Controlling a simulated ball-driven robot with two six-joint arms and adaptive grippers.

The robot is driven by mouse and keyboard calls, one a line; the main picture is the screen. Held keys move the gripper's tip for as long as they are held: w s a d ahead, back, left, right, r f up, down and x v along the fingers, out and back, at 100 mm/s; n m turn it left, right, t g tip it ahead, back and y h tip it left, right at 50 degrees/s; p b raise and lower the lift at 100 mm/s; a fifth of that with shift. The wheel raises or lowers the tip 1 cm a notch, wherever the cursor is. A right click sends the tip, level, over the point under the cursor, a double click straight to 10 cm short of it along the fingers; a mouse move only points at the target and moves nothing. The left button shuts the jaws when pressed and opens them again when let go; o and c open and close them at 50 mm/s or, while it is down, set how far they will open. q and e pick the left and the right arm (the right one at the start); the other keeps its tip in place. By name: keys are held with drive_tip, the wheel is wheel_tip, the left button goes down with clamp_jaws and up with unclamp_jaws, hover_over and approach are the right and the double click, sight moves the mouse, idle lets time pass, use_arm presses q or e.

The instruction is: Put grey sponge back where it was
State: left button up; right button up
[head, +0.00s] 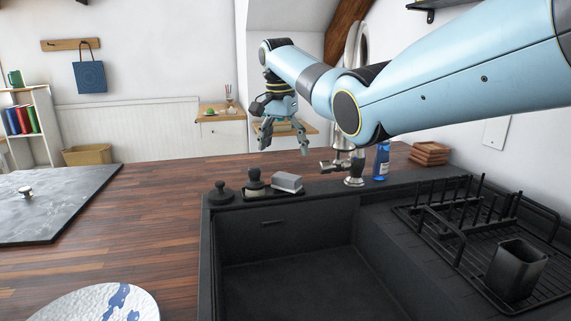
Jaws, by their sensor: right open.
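The grey sponge (287,181) is a small light-grey block. It sits at the back rim of the black sink (232,232), on what looks like a small dark dish (291,193). My right gripper (284,149) hangs above the sponge with its fingers pointing down and spread apart. It is open and empty, and a gap shows between its fingertips and the sponge. My left gripper is not in the head view.
Left of the sponge stand a dark bottle or brush (254,181) and a black plug (221,191). The tap (354,172) and a blue bottle (382,161) stand to the right. A black rack (450,245) holds a dark cup (517,270). The wooden counter (150,225) is mostly clear.

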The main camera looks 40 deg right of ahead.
drive_tip(key=r, duration=0.4)
drive_tip(key=shift+a+r, duration=0.15)
drive_tip(key=shift+a, duration=0.1)
idle(0.3)
